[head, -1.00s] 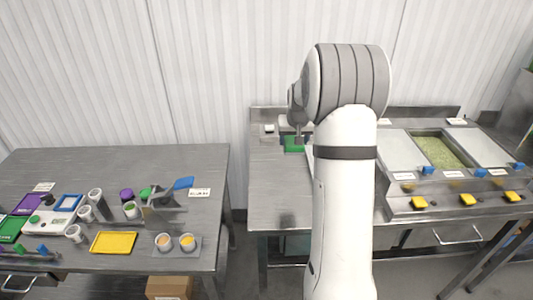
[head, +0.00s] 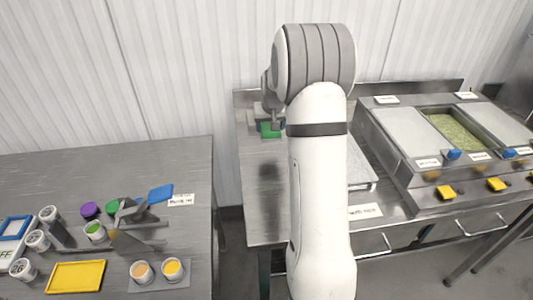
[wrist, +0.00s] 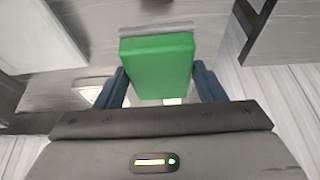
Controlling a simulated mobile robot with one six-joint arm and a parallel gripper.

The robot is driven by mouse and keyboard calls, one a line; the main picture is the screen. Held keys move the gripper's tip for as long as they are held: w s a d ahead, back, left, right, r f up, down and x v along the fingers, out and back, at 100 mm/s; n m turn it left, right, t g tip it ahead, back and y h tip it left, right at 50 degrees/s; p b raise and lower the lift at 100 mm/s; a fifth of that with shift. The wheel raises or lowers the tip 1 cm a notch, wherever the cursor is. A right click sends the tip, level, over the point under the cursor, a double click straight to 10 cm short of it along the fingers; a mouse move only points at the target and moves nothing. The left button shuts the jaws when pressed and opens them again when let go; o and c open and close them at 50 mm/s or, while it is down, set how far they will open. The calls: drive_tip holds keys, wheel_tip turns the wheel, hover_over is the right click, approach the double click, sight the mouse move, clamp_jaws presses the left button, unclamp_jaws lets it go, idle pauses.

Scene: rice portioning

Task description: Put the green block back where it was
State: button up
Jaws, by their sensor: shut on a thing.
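The green block (wrist: 158,66) fills the space between my fingers in the wrist view. My gripper (wrist: 160,86) is shut on it, with one dark blue finger at each side. In the head view the green block (head: 268,130) shows small at the back left of the right-hand steel table (head: 257,205). My arm hides part of that area. I cannot tell whether the block touches the table.
A hopper unit with a green-filled bin (head: 455,132) and yellow knobs stands right of my arm. A metal tray (head: 360,172) lies beside it. The left table (head: 60,180) holds cups, a yellow tray (head: 76,277) and a blue-ended tool (head: 160,193). A floor gap separates the tables.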

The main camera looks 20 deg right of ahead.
wheel_tip(320, 180, down, 9)
drive_tip(key=shift+s+r+p, duration=0.1)
drive_tip(key=shift+p, duration=0.75)
drive_tip(key=shift+f, duration=0.2)
drive_tip(key=o, duration=1)
drive_tip(key=shift+r, duration=0.1)
drive_tip(key=shift+c, duration=0.2)
drive_tip(key=shift+r, duration=0.1)
